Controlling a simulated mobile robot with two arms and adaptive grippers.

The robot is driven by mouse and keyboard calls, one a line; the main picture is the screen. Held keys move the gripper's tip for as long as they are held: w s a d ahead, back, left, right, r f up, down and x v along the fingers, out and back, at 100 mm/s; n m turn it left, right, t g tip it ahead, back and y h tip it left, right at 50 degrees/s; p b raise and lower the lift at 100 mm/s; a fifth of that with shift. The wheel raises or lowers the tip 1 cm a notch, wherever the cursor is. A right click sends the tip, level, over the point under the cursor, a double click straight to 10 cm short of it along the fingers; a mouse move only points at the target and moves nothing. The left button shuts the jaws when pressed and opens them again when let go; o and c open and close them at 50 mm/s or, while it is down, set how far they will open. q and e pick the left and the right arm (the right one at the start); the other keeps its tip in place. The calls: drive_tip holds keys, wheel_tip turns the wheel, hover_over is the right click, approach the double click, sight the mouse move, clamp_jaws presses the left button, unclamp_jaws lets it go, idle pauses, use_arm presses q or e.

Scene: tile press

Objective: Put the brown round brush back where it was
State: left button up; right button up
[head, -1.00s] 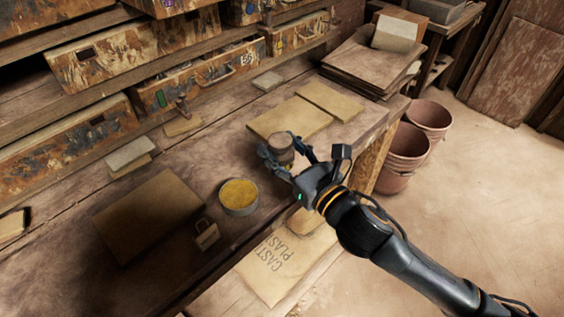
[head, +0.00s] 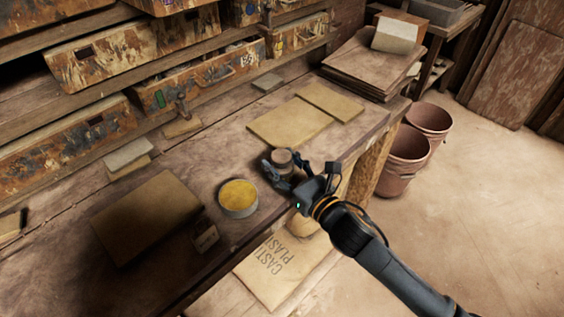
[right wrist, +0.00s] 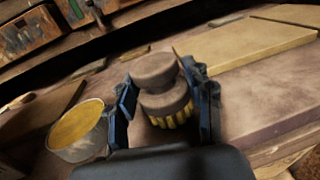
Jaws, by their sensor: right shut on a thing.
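The brown round brush (head: 282,157) has a knob-shaped brown top and yellow bristles pointing down. It is upright between the fingers of my right gripper (head: 285,168), which is shut on it. The brush also shows in the right wrist view (right wrist: 160,85), with the fingers on either side. It is at or just above the workbench (head: 215,160), near the front edge; I cannot tell whether the bristles touch the wood. My left gripper is not in view.
A round tin with yellow contents (head: 238,197) stands just left of the brush. Flat tan boards (head: 290,122) lie behind it. A small tag-like block (head: 205,236) sits near the front edge. Terracotta buckets (head: 403,160) stand on the floor at right. Bare wood lies left of the brush.

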drive_tip(key=o, duration=1.3)
drive_tip(key=shift+f, duration=0.1)
drive_tip(key=shift+c, duration=0.2)
drive_tip(key=b+v, duration=0.1)
drive_tip(key=v, duration=1.1)
drive_tip(key=shift+b, duration=0.3)
